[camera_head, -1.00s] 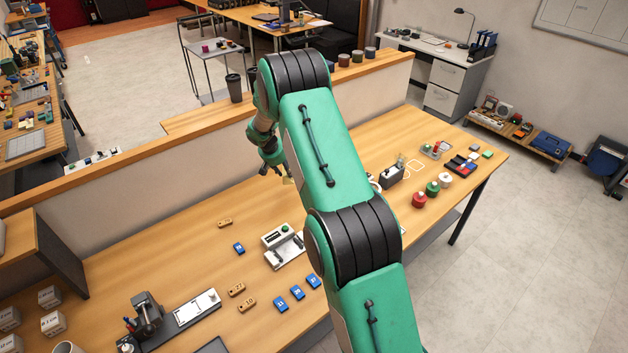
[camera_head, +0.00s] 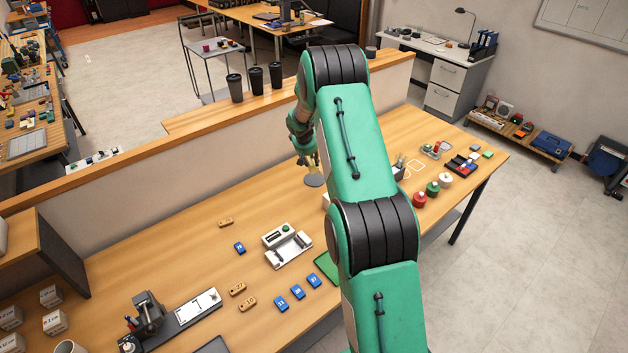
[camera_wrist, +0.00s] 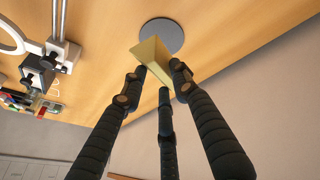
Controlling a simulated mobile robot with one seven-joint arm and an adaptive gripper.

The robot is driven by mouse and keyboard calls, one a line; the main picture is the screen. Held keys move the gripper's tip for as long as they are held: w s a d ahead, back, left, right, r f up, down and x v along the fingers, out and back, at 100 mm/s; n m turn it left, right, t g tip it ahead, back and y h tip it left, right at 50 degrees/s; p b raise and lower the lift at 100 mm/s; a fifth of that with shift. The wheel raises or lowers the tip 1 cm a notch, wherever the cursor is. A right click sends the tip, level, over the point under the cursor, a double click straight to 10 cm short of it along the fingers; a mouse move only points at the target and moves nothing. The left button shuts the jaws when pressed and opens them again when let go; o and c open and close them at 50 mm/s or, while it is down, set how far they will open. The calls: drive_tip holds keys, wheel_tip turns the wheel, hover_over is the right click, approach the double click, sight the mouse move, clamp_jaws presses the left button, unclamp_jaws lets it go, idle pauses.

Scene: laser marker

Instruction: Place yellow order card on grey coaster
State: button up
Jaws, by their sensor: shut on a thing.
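The yellow order card (camera_wrist: 151,55) is a small folded card gripped between the fingertips in the wrist view. My gripper (camera_wrist: 158,75) has three dark fingers and is shut on it. The grey coaster (camera_wrist: 162,32) is a round disc on the wooden table, seen just past the card's far edge in the wrist view. In the head view the coaster (camera_head: 314,181) lies just below my gripper (camera_head: 308,160), partly beside my arm. The card overlaps the coaster's edge in the wrist view; the card's height above it is hard to tell.
A stand with a ring (camera_wrist: 40,62) is left of the card in the wrist view. A low wall (camera_head: 180,150) runs along the table's back, with black cups (camera_head: 255,80) on its ledge. A white device (camera_head: 287,244) and blue tags (camera_head: 297,292) lie nearer. Bare table lies left of the coaster.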

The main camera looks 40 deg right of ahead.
sight(311, 171)
drive_tip(key=shift+f, duration=3.1)
drive_tip(key=shift+f, duration=1.85)
drive_tip(key=shift+f, duration=0.15)
drive_tip(key=o, duration=1.1)
drive_tip(key=shift+o, duration=0.2)
